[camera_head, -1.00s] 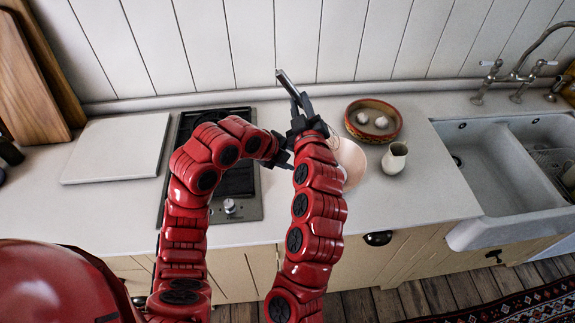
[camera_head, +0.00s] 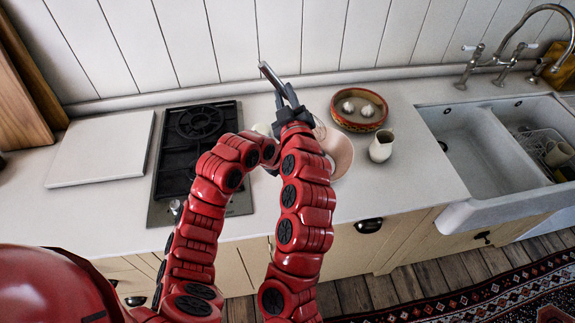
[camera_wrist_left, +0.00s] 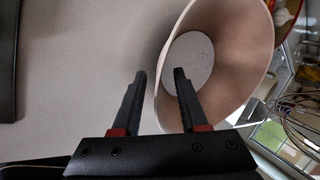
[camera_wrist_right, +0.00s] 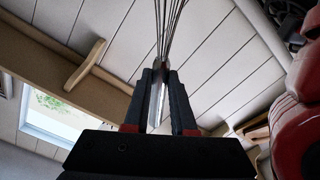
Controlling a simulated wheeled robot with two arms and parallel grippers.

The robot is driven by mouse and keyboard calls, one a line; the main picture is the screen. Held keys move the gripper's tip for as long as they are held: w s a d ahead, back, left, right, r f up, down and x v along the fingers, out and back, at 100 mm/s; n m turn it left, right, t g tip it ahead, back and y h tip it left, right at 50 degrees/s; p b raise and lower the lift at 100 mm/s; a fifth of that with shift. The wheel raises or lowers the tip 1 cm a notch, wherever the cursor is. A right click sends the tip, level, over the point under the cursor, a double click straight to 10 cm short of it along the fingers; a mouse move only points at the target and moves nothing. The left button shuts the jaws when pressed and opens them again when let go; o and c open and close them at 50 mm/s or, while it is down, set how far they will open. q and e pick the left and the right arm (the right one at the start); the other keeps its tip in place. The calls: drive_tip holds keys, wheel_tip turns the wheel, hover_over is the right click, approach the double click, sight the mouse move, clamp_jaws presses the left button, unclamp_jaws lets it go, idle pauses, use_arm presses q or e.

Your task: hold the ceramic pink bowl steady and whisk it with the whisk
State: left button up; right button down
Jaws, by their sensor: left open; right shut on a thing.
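The pink bowl (camera_head: 342,155) stands on the counter, partly hidden behind my right arm in the head view. In the left wrist view the bowl (camera_wrist_left: 235,75) is large, with its near wall between the open fingers of my left gripper (camera_wrist_left: 159,85); one finger is outside the rim and one over the inside. My left gripper is hidden in the head view. My right gripper (camera_head: 288,105) is shut on the whisk, whose handle (camera_head: 269,75) sticks up from the fingers. In the right wrist view the handle (camera_wrist_right: 156,105) sits between the fingertips, with wires beyond.
A patterned round dish (camera_head: 360,122) with white round things stands behind the bowl. A cream jug (camera_head: 381,146) is right of it, near the sink (camera_head: 480,150). A black hob (camera_head: 180,150) and white board (camera_head: 100,150) lie left. The front right counter is clear.

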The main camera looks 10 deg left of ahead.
use_arm(q)
drive_tip(key=shift+w+f, duration=0.1)
drive_tip(key=shift+f, duration=0.1)
clamp_jaws()
idle(1.5)
